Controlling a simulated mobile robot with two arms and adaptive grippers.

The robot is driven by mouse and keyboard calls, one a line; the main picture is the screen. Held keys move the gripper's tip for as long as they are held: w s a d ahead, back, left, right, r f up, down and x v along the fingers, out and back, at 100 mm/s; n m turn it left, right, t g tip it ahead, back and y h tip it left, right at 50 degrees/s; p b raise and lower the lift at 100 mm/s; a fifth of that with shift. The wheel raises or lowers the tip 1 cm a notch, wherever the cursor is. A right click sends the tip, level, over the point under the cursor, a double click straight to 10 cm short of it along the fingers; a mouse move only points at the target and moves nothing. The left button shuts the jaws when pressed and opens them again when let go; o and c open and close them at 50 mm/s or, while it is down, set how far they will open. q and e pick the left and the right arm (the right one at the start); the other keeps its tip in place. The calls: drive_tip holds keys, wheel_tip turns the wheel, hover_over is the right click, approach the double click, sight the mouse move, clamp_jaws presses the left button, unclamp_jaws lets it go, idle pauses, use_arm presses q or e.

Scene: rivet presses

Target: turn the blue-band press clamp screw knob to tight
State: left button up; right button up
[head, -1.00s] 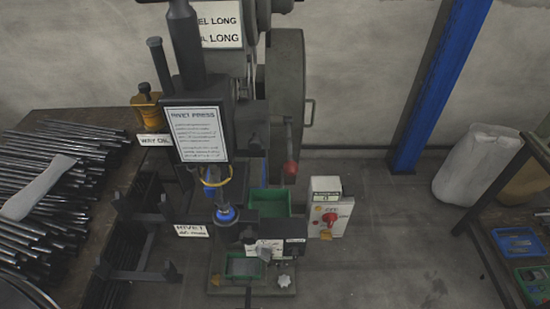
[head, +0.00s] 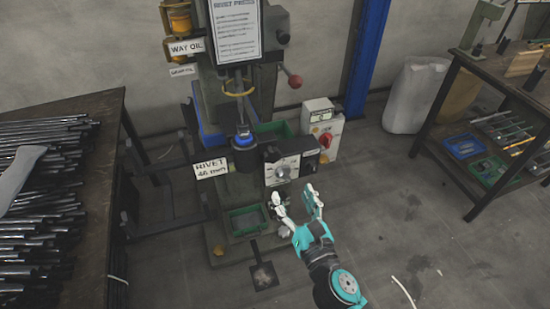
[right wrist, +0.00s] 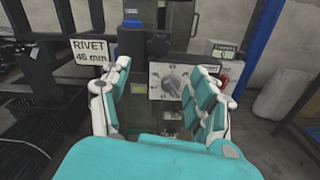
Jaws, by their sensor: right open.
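The blue-band press (head: 243,140) stands ahead, with a blue ring around its dark spindle. My left gripper is not in view.
A bench (head: 90,240) with steel rods is at the left. A switch box (head: 322,135) with a red knob stands right of the plate. A green tray (head: 246,221) is on the press base. A shelf table (head: 480,75) is at the right; the floor between is mostly clear.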

sight(274, 159)
drive_tip(key=x, duration=1.2)
drive_tip(key=shift+s+a, duration=0.1)
drive_tip(key=shift+w+a, duration=0.2)
drive_tip(key=shift+w, duration=0.45)
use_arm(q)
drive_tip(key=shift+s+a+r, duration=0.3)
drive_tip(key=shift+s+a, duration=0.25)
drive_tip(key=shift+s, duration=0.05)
use_arm(e)
drive_tip(key=shift+c, duration=0.4)
drive_tip(key=c, duration=1.1)
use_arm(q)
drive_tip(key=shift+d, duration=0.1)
use_arm(e)
drive_tip(key=shift+o, duration=0.2)
